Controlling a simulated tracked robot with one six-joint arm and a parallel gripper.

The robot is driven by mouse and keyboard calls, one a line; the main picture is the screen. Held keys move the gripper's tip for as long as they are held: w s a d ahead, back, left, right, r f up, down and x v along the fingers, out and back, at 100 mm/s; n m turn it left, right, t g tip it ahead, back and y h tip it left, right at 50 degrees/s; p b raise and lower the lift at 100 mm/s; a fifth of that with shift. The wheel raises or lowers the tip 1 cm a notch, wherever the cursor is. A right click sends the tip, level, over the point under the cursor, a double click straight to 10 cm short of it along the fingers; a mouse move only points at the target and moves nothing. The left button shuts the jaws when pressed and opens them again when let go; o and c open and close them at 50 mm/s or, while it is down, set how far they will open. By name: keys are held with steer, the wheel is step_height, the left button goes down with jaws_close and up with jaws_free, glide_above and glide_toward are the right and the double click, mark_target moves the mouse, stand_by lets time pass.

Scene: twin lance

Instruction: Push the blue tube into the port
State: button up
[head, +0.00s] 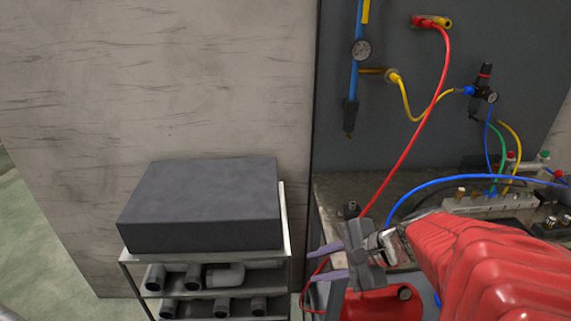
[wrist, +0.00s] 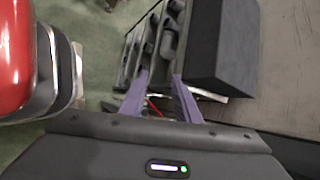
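A blue tube (head: 470,179) arches over the bench in the head view. Its left end drops behind my arm near the wrist, and that end is hidden. A thinner blue line (head: 487,140) hangs from the regulator to a pale manifold block (head: 480,206) with several fittings. I cannot tell which fitting is the port. My gripper (head: 312,264) is left of the bench, near the rack, well apart from the visible tube. In the wrist view its two purple fingers (wrist: 157,82) are spread with nothing held between them. No blue tube shows in the wrist view.
A rack (head: 288,222) with a dark box (head: 200,205) on top and pipe pieces on its shelves stands left of my gripper. A red hose (head: 410,150) hangs from the dark panel past my gripper. A red tank (head: 375,304) sits below. A yellow hose (head: 405,100) hangs above.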

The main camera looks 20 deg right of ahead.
steer(key=s+d+f+m+t+h, duration=0.1)
steer(key=d+m+t+h, duration=0.4)
steer(key=d+m, duration=1.2)
steer(key=d+f+t, duration=0.1)
steer(key=d, duration=0.5)
steer(key=shift+s+d+m+t+h, duration=0.25)
steer(key=shift+d+m+t+h, duration=0.05)
steer(key=shift+m+t, duration=0.1)
steer(key=shift+w, duration=0.1)
steer(key=x, duration=0.8)
steer(key=shift+w+f, duration=0.15)
steer(key=shift+w, duration=0.05)
steer(key=shift+x, duration=2.6)
